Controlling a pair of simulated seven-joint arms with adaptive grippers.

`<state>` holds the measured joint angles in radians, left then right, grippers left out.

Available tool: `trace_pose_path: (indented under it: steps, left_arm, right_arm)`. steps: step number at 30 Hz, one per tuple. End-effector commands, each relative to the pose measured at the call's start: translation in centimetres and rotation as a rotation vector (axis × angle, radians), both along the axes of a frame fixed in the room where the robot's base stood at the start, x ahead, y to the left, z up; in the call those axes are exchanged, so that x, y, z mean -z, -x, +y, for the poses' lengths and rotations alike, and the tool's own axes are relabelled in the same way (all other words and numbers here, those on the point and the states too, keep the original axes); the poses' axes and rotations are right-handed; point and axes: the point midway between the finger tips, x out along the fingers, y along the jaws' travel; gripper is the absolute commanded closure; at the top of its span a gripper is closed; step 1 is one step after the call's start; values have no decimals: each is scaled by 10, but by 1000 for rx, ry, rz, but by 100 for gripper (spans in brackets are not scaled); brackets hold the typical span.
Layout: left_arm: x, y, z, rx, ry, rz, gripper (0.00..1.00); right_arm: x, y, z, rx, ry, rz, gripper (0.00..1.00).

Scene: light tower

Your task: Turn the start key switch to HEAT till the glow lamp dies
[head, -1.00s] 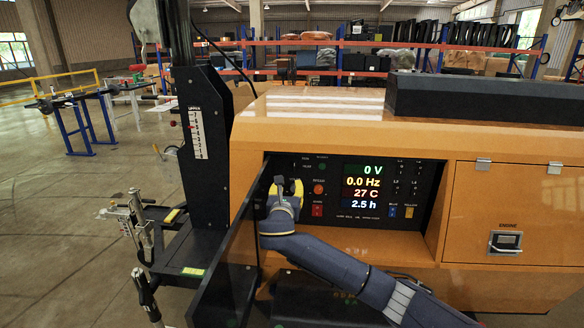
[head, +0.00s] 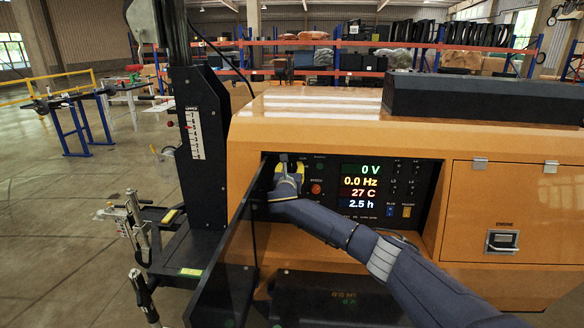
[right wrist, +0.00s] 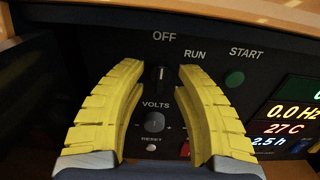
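The start key switch (right wrist: 160,77) is a dark knob on the black control panel (right wrist: 110,29), with OFF, RUN and START lettered around it; no HEAT mark is readable. Its pointer stands roughly upright, toward OFF. My right gripper (head: 288,168) is at the panel's left part. In the right wrist view its yellow fingers (right wrist: 160,71) are open on both sides of the switch, with a small gap to it. A round green lamp or button (right wrist: 235,78) sits below START, looking dull; I cannot tell if it is the glow lamp. My left gripper is not in view.
An open dark door (head: 233,243) stands close left of my right gripper. Below the switch are the VOLTS knob (right wrist: 154,118) and a RESET button (right wrist: 151,144). The lit display (head: 361,186) reads 0 V, 0.0 Hz, 27 C, 2.5 h. The mast (head: 201,150) rises at left.

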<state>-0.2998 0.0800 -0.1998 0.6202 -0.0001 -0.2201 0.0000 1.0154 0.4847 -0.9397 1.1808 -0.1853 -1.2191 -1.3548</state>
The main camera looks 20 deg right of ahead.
Motion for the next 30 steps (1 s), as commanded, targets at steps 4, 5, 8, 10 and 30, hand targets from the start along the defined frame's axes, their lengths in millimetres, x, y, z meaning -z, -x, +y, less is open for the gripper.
trace_pose_path:
  steps: [4,5,8,10,30]
  left_arm:
    - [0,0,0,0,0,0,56]
    - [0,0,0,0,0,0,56]
    - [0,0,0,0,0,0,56]
    - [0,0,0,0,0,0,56]
    - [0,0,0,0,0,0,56]
  right_arm:
    - [0,-8,-5,1,0,0,69]
    - [-1,-9,-6,1,-1,-1,69]
    - [-1,-12,-8,1,-1,-1,69]
    - [0,-13,-9,1,0,0,69]
    - [-1,-14,-9,1,0,0,100]
